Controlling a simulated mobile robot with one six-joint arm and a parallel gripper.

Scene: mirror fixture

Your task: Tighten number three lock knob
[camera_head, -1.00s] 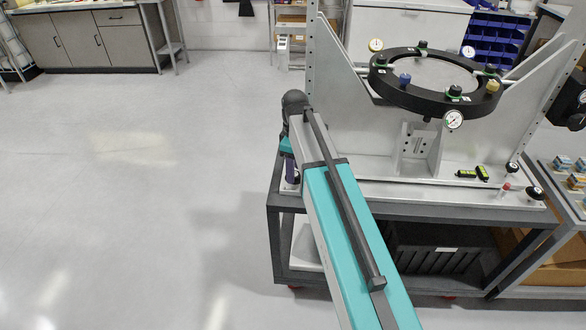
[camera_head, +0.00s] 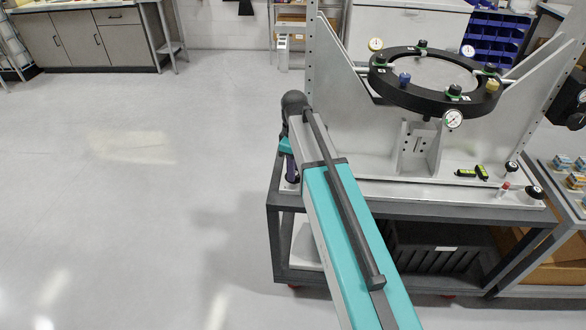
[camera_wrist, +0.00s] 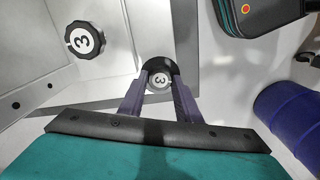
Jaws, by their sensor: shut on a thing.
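In the wrist view, my gripper (camera_wrist: 160,88) has its two purple-grey fingers on either side of a small round black knob (camera_wrist: 161,66) with a pale face marked 3. The fingers are shut on it. A second, larger-looking black knob (camera_wrist: 85,40), with a scalloped rim and a white face marked 3, stands apart at upper left. In the head view, my gripper shows only as a small purple part (camera_head: 290,167) beside the left end of the fixture base; the gripped knob is hidden there.
The mirror fixture's black ring (camera_head: 389,91) carries several knobs and dials above a grey cart (camera_head: 340,204). Yellow-black items (camera_head: 466,173) and black knobs lie on the base at right. A blue cylinder (camera_wrist: 290,120) shows at right in the wrist view. The floor at left is clear.

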